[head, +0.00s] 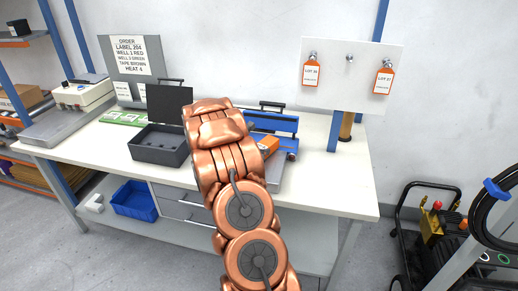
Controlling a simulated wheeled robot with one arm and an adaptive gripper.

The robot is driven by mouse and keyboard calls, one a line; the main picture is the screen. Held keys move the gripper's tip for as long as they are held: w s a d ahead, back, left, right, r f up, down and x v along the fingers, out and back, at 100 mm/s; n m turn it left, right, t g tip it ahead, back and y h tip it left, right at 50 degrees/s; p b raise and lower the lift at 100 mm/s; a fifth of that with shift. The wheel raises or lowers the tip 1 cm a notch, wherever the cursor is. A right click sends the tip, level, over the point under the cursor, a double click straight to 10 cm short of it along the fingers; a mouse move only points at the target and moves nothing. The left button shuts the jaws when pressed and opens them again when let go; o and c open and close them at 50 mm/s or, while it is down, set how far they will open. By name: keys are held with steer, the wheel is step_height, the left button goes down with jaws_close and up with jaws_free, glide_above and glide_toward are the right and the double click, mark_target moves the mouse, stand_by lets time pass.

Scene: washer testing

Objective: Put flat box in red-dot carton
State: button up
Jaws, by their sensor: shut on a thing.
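My copper-coloured arm rises through the middle of the view and reaches over the white workbench (335,190). It hides the bench behind it, and my gripper does not show, so I cannot see its fingers or anything in them. I cannot make out a flat box or a carton with a red dot. An orange block-like thing (269,146) shows just right of my arm, partly hidden, beside a blue device (280,124); I cannot tell what it is.
An open dark case (158,148) stands left of my arm. A light-coloured machine (82,93) is at the left end. A white panel (335,75) with two orange tags stands at the back right. A blue bin (135,202) sits below. The bench's right front is clear.

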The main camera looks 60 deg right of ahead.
steer(key=shift+f, duration=0.25)
steer(key=shift+f, duration=0.1)
steer(key=o, duration=1.4)
steer(key=shift+a, duration=0.1)
steer(key=b+v, duration=0.2)
steer(key=v, duration=1)
steer(key=shift+w, duration=0.1)
